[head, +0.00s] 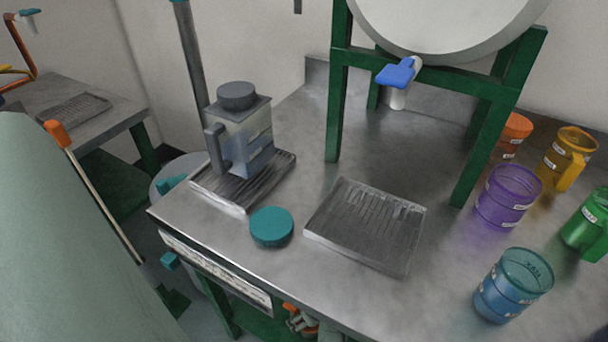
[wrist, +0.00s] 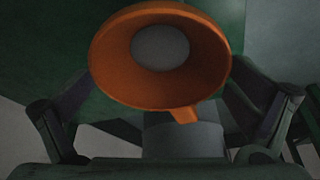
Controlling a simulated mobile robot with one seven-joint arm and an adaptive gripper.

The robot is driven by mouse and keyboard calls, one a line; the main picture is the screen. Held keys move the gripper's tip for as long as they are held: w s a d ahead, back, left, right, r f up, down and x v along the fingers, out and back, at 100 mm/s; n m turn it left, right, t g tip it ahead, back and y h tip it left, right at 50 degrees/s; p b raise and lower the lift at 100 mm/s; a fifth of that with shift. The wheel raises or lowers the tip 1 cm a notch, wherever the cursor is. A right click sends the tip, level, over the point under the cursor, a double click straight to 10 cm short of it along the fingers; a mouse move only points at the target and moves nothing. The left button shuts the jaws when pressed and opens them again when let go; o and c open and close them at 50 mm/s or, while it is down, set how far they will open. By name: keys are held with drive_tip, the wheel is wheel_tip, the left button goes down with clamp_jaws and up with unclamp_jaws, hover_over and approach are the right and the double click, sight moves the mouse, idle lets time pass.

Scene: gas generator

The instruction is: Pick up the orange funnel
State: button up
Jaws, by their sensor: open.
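The orange funnel (wrist: 112,62) fills the upper middle of the wrist view, its wide round mouth facing the camera. A pale grey round area shows inside the mouth. An orange tab sticks out from its lower right rim. My gripper (wrist: 160,108) is open, with one dark finger on each side of the funnel. I cannot tell whether either finger touches it. A small orange piece (head: 290,308) shows there below the table's front edge, too small to identify.
A grey cylinder (wrist: 185,140) lies just below the funnel in the wrist view, with a green surface (wrist: 45,75) around. The metal table (head: 305,165) holds a jug (head: 250,140), a teal lid (head: 271,227), a grated tray (head: 366,224) and several coloured measuring cups at right.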

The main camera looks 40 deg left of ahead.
drive_tip(key=c, duration=1.1)
